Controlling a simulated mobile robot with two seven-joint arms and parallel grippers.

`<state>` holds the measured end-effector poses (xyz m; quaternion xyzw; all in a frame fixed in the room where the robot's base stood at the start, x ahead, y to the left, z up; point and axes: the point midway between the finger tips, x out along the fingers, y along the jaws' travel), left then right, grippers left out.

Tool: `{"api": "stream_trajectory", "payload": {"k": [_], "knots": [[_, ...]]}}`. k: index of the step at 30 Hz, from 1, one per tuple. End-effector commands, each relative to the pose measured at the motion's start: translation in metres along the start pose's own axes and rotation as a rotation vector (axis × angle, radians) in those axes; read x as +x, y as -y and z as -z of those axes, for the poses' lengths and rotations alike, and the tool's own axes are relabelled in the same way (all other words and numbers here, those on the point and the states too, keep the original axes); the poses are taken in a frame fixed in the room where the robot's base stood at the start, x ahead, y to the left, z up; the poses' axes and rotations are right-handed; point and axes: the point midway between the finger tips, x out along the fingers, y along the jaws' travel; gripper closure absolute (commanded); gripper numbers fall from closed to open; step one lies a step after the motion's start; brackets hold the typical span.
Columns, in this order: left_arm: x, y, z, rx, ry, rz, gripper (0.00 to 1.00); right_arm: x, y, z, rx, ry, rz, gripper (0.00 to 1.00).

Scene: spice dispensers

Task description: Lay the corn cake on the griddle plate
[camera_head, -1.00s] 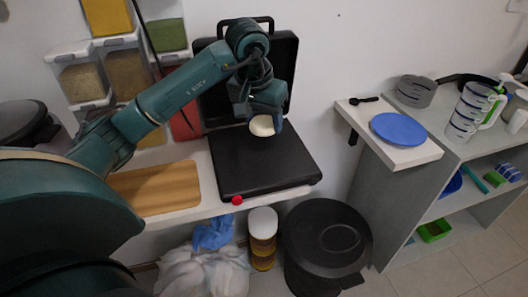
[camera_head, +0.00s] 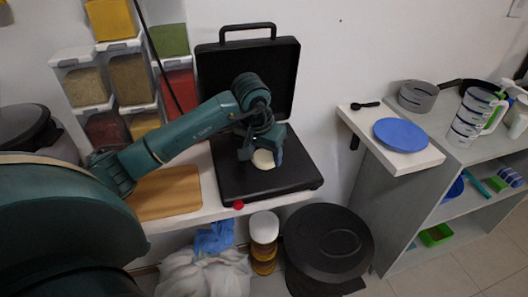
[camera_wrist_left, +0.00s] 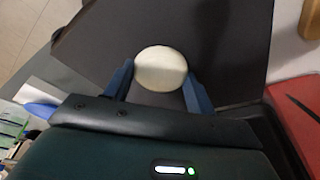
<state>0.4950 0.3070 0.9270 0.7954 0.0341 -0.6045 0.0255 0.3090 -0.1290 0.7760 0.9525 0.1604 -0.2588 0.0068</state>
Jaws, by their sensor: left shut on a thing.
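The corn cake (camera_head: 263,159) is a round, cream-white disc. My left gripper (camera_head: 262,153) is shut on it, over the middle of the black griddle plate (camera_head: 241,184). In the left wrist view the corn cake (camera_wrist_left: 160,69) sits between the two blue fingers of my left gripper (camera_wrist_left: 158,84), with the dark griddle plate (camera_wrist_left: 236,45) behind it. I cannot tell whether the cake touches the plate. The griddle's black lid (camera_head: 280,65) stands open against the wall. My right gripper is not in view.
A wooden board (camera_head: 168,192) lies left of the griddle. A red knob (camera_head: 238,205) is at the griddle's front edge. Spice dispensers (camera_head: 128,78) hang on the wall at left. A blue plate (camera_head: 401,134) lies on the right shelf. A black bin (camera_head: 328,245) stands below.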

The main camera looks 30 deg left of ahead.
Motion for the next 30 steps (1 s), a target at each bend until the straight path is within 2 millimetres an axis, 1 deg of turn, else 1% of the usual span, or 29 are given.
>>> {"api": "stream_trajectory", "payload": {"k": [1, 8, 15, 18, 19, 23, 30], "knots": [[0.001, 0.000, 0.000, 0.000, 0.000, 0.000, 0.42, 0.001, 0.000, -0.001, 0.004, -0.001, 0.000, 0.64], [0.000, 0.000, 0.000, 0.000, 0.000, 0.000, 0.23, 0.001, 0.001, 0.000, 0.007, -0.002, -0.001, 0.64], [0.000, 0.000, 0.000, 0.000, 0.000, 0.000, 0.23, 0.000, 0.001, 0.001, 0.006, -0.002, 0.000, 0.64], [-0.006, 0.000, 0.002, 0.000, 0.000, -0.001, 0.23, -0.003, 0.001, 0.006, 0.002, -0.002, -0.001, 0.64], [-0.008, 0.000, 0.002, 0.001, -0.003, 0.000, 0.23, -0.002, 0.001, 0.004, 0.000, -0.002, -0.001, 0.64], [-0.030, 0.001, 0.002, 0.001, -0.007, 0.001, 0.23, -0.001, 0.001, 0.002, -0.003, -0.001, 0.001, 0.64], [-0.083, 0.000, 0.002, 0.000, -0.006, 0.001, 0.23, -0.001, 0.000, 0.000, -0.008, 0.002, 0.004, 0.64]]}}
